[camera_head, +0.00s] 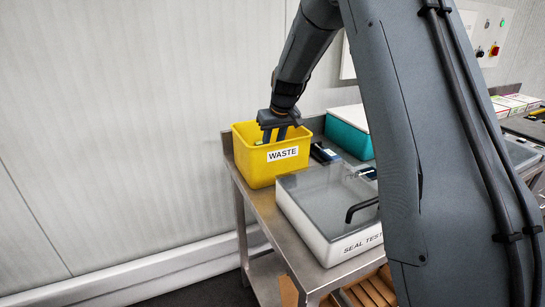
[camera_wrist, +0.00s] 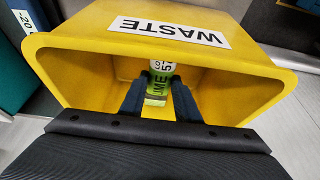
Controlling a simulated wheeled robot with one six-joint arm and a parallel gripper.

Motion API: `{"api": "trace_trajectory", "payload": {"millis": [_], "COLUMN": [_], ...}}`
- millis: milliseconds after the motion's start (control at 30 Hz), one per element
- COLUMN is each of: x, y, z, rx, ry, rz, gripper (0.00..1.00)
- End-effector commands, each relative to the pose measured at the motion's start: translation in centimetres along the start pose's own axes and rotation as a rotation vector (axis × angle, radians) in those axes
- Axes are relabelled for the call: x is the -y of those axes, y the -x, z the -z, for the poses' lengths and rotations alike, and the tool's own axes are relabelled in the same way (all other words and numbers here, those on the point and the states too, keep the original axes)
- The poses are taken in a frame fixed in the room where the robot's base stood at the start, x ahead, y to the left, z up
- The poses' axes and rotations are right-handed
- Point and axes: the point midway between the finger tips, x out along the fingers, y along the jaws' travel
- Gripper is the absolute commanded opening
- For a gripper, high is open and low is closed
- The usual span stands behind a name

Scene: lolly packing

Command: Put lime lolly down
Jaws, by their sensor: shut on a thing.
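The lime lolly (camera_wrist: 161,75) has a green and white wrapper with printed lettering. My gripper (camera_wrist: 160,99) is shut on it, one dark finger on each side, inside the mouth of the yellow waste bin (camera_wrist: 80,65). In the head view my gripper (camera_head: 275,138) points down into the bin (camera_head: 256,174), which carries a "WASTE" label. A small green bit of the lolly (camera_head: 259,143) shows beside the fingers. The rest of it is hidden there. I cannot tell whether the lolly touches the bin floor.
The bin stands at the left end of a steel bench (camera_head: 257,207). A clear-lidded "SEAL TEST" box (camera_head: 325,250) with a black handle is in front of it. A teal box (camera_head: 347,137) stands behind to the right, with a small dark device (camera_head: 322,154) nearby.

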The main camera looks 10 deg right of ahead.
Motion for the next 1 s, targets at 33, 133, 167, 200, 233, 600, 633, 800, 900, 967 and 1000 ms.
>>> {"api": "trace_trajectory", "payload": {"millis": [33,133,167,200,233,600,633,800,900,967,1000], "x": [0.0,0.0,0.0,0.0,0.0,0.0,-0.1,-0.1,-0.1,-0.1,-0.1], "y": [-0.7,-1.6,-1.8,-1.9,-2.1,-5.5,-5.5,-5.5,-5.8,-5.8,-5.8], "z": [-0.4,-0.7,-0.7,-0.8,-0.8,-2.3,-2.3,-2.3,-2.4,-2.4,-2.4], "rx": [0.002,0.0,0.0,-0.001,-0.001,-0.001,-0.001,-0.001,-0.001,0.0,-0.001], "ry": [0.0,0.0,0.0,0.0,0.0,0.0,0.0,0.0,0.0,0.0,0.0], "rz": [0.0,0.001,0.0,0.0,0.0,0.0,0.0,0.0,0.0,0.0,0.0], "gripper": [0.06,0.06,0.06,0.06,0.06,0.06,0.06,0.06,0.06,0.33,0.39]}}
